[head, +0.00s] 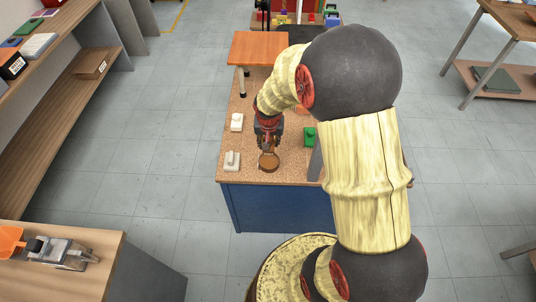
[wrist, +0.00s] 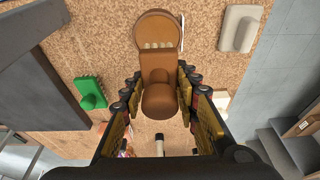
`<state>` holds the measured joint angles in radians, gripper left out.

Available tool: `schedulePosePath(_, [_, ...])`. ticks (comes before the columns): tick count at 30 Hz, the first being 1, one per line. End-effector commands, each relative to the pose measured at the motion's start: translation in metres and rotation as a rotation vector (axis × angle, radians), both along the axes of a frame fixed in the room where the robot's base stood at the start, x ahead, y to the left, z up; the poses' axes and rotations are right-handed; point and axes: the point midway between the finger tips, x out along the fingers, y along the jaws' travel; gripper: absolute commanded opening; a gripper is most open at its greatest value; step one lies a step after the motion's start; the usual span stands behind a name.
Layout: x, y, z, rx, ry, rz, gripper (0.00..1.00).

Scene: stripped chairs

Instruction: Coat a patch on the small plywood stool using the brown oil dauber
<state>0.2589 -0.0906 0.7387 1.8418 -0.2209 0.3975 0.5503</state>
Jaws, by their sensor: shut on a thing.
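The brown oil dauber (wrist: 158,100) is between the fingers of my gripper (wrist: 160,82), which is shut on it. Its handle points back into the jaws, and a round brown part (wrist: 155,27) lies past the fingertips. In the head view, my gripper (head: 268,146) is over the near end of the cork-topped bench, with the brown dauber (head: 268,162) below it. I cannot tell whether the dauber touches the bench. What looks like the plywood stool (head: 257,47) has a flat orange-brown top and stands at the bench's far end, apart from my gripper.
Two cream daubers (head: 237,122) (head: 232,161) lie left of my gripper, and a green one (head: 309,137) lies right. Coloured items (head: 300,18) stand beyond. A shelf unit (head: 75,85) is at left.

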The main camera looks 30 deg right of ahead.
Motion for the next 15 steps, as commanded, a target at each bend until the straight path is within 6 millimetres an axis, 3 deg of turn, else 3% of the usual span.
schedulePosePath(8, [-0.003, 0.001, -0.010, -0.004, 0.011, 0.021, 0.10])
schedulePosePath(15, [-0.003, 0.001, -0.031, -0.003, 0.011, 0.020, 0.10])
